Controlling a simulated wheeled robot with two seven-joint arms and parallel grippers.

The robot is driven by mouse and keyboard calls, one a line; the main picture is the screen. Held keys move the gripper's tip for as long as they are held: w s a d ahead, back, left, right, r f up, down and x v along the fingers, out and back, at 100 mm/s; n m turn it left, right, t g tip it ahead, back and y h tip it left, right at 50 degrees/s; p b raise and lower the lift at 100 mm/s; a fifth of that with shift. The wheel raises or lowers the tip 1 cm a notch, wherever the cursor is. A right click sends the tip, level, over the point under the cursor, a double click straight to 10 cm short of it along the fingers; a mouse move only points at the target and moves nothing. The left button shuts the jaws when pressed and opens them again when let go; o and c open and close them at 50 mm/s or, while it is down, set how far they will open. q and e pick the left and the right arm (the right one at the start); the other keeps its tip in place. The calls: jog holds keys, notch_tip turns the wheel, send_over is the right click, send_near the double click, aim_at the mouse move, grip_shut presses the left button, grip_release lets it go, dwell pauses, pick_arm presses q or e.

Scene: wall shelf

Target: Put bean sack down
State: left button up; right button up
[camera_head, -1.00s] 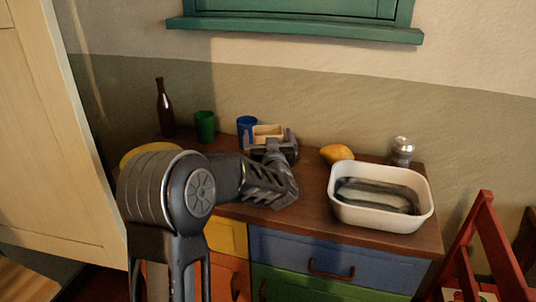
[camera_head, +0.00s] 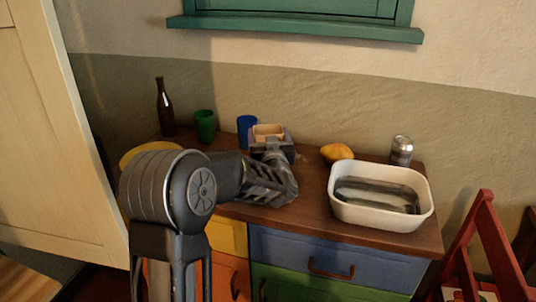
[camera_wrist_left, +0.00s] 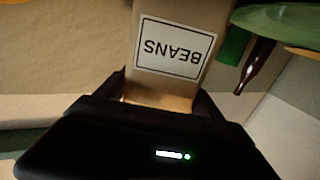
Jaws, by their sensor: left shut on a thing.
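The bean sack is a tan block with a white label reading BEANS. In the left wrist view the bean sack (camera_wrist_left: 168,95) sits between the fingers of my left gripper (camera_wrist_left: 160,100), its label upside down. In the head view my left gripper (camera_head: 270,146) is at the back middle of the dresser top, shut on the bean sack (camera_head: 268,131), whose tan top shows. The arm hides the sack's lower part, so I cannot tell whether it touches the top. My right gripper is not in view.
On the dresser (camera_head: 310,214), a blue cup (camera_head: 246,130) stands close left of the sack, with a green cup (camera_head: 205,126) and brown bottle (camera_head: 165,108) farther left. A yellow fruit (camera_head: 336,152), can (camera_head: 401,150) and white tub (camera_head: 378,222) are to the right. A red chair (camera_head: 480,240) stands at right.

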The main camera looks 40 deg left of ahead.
pick_arm(q)
jog(key=shift+r, duration=0.1)
jog(key=c, duration=1.5)
jog(key=shift+r, duration=0.1)
notch_tip(320, 180, up, 10)
jog(key=shift+f+p, duration=0.1)
jog(key=shift+p, duration=0.7)
